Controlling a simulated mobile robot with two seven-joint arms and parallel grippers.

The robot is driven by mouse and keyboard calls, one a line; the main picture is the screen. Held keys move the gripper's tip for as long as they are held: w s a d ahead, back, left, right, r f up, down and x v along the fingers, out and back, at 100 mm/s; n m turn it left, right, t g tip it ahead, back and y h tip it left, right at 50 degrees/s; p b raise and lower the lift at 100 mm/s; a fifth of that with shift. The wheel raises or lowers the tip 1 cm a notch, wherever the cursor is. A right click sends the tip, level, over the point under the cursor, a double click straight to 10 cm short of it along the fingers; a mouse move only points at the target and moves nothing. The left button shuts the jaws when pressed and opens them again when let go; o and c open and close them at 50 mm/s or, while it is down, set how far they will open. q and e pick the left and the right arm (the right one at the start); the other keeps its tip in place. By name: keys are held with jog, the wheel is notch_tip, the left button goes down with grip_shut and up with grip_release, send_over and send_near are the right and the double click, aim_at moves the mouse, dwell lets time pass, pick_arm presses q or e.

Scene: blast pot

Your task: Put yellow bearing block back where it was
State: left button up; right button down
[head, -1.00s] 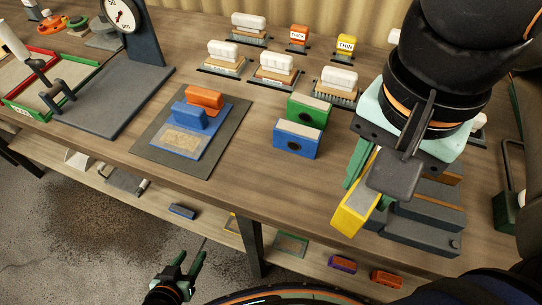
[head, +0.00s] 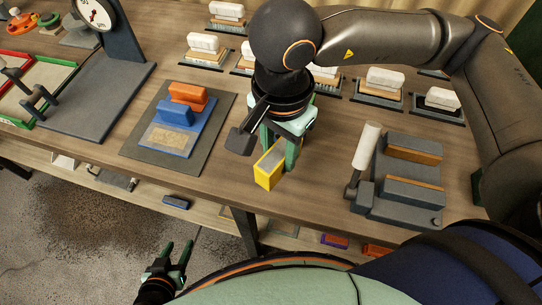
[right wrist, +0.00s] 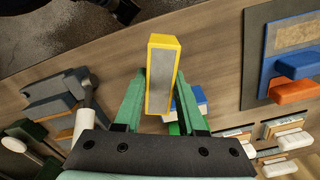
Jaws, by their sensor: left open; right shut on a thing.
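The yellow bearing block (head: 269,168) has a yellow rim and a grey face. My right gripper (head: 280,150) is shut on it, over the front middle of the table; I cannot tell whether the block touches the tabletop. In the right wrist view the block (right wrist: 161,77) stands out between the gripper fingers (right wrist: 160,92). A blue block (right wrist: 198,95) shows partly behind a finger in that view; in the head view it is hidden behind my gripper. My left gripper (head: 178,257) is open and empty, low beyond the table's front edge.
A grey vise-like fixture (head: 405,190) with a white handle (head: 367,145) stands at the right. A dark mat (head: 215,130) with blue and orange blocks lies to the left. Several white-topped brushes (head: 385,78) sit in trays behind. Bare tabletop (head: 325,180) lies between gripper and fixture.

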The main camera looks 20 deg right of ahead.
aim_at(271, 163)
jog(key=shift+w+a+f, duration=0.3)
jog(key=shift+w+f, duration=0.15)
jog(key=shift+f, duration=0.1)
jog(key=shift+w+a+f, duration=0.1)
jog(key=shift+w+f, duration=0.05)
jog(key=shift+f, duration=0.9)
jog(key=shift+w+a+f, duration=0.1)
jog(key=shift+f, duration=0.9)
jog(key=shift+c, duration=2.4)
grip_release()
notch_tip(271, 163, up, 12)
jog(key=shift+r, duration=0.15)
